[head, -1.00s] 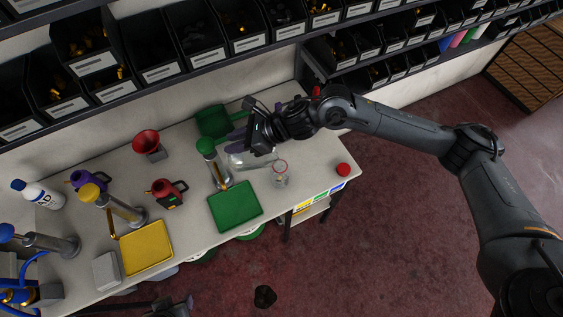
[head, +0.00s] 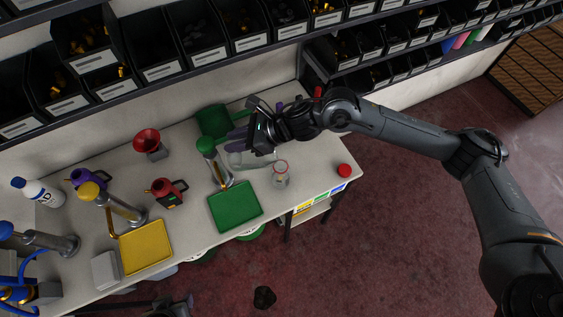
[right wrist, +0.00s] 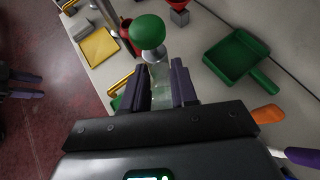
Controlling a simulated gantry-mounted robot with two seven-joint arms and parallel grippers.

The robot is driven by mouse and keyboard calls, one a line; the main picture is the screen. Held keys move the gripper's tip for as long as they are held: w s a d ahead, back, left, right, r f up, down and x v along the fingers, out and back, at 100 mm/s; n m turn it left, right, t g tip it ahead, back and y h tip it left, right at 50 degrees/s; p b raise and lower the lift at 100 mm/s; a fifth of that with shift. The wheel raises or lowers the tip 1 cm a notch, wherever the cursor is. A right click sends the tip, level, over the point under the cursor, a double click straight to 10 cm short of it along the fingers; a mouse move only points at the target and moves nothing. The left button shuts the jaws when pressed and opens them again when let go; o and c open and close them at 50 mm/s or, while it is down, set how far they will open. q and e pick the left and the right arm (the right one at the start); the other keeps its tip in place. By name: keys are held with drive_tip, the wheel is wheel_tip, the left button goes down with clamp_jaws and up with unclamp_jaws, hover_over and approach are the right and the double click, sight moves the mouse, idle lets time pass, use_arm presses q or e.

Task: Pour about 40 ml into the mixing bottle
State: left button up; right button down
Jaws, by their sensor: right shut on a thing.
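My right gripper (head: 250,143) is shut on a clear bottle (head: 246,159), held tilted above the table. In the right wrist view the clear bottle (right wrist: 159,88) sits between the two dark fingers (right wrist: 160,85). I cannot make out its liquid level. The mixing bottle appears to be the clear, red-rimmed bottle (head: 281,178), upright on the table just right of and nearer than the held bottle, apart from it. I see no clear stream between them. My left gripper (right wrist: 22,84) is at the left edge of the right wrist view, fingers apart and empty, off the table.
A green-topped dispenser (head: 207,146) stands close left of the held bottle, with a green tray (head: 235,207) in front. A green scoop (head: 213,121) lies behind. A red cap (head: 344,170) lies near the right edge. Bins (head: 164,50) overhang the back.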

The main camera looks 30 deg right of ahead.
use_arm(q)
drive_tip(key=shift+d+f+b, duration=0.2)
drive_tip(key=shift+f+b, duration=0.25)
use_arm(e)
drive_tip(key=shift+d+r+t+y, duration=0.2)
drive_tip(key=shift+r+t+y, duration=0.1)
drive_tip(key=shift+r+y, duration=0.15)
use_arm(q)
drive_tip(key=shift+w, duration=0.1)
use_arm(e)
drive_tip(key=shift+a, duration=0.15)
use_arm(q)
drive_tip(key=shift+d, duration=0.25)
